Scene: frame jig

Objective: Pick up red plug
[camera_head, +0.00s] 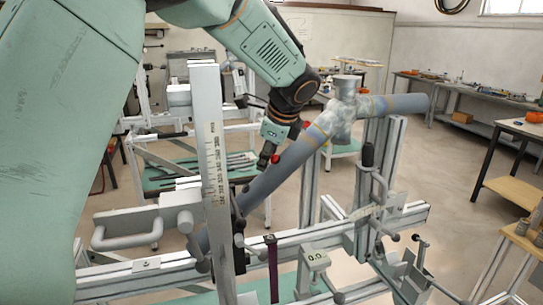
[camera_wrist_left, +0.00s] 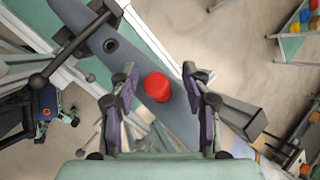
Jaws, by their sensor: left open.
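The red plug (camera_wrist_left: 157,87) shows in the left wrist view as a rounded red cap on the grey tube (camera_wrist_left: 82,22). It lies between the two spread fingers of my left gripper (camera_wrist_left: 160,92), with a gap on each side. In the head view my left gripper (camera_head: 268,157) hangs down at the slanted grey tube (camera_head: 290,160), and the red plug (camera_head: 275,159) shows as a small red spot beside its tip. The fingers are partly hidden there. My right gripper is in neither view.
The tube runs through a metal frame jig with an upright ruled post (camera_head: 214,170), a clamp handle (camera_head: 368,155) and a lower rail (camera_head: 300,240). A pipe joint (camera_head: 343,108) stands at the tube's upper end. An open hole (camera_wrist_left: 110,45) shows in the tube.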

